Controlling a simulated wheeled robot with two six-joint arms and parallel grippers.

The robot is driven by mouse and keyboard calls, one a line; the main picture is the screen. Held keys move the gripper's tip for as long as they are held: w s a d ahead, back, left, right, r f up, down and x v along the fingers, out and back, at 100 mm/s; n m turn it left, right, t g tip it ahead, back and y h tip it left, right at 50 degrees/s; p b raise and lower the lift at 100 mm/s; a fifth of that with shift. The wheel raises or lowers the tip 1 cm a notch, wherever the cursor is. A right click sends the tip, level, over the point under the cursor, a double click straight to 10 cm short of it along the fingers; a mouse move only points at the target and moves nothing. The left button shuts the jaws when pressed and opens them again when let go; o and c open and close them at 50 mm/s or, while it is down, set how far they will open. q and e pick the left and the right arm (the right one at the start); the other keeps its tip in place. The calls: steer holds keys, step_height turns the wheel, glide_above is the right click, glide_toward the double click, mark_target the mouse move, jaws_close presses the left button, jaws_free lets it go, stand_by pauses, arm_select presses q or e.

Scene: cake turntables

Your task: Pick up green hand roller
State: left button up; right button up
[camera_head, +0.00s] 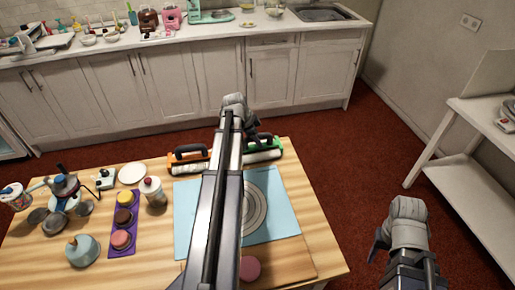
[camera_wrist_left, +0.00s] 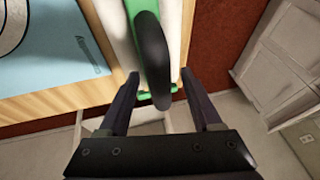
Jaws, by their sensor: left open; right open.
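The green hand roller (camera_head: 262,156), with a black grip and a pale roller, lies at the far edge of the wooden table, behind the blue mat. My left gripper (camera_head: 253,137) is above it, partly hidden by its own arm. In the left wrist view, the roller's black handle (camera_wrist_left: 152,60) lies in the gap between the fingers of my open left gripper (camera_wrist_left: 159,76). I cannot tell whether the fingers touch it. My right gripper (camera_head: 378,250) is away to the right of the table; its fingers are small and dark.
An orange hand roller (camera_head: 188,168) lies left of the green one. The blue mat (camera_head: 276,185) with printed circles is in front. Left are a purple tray (camera_head: 113,247) with cakes, a jar (camera_head: 153,192) and a white plate (camera_head: 132,173). A white shelf (camera_head: 470,180) stands right.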

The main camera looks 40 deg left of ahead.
arm_select(q)
steer(key=shift+c, duration=0.3)
jaws_close()
stand_by(0.3)
stand_by(0.8)
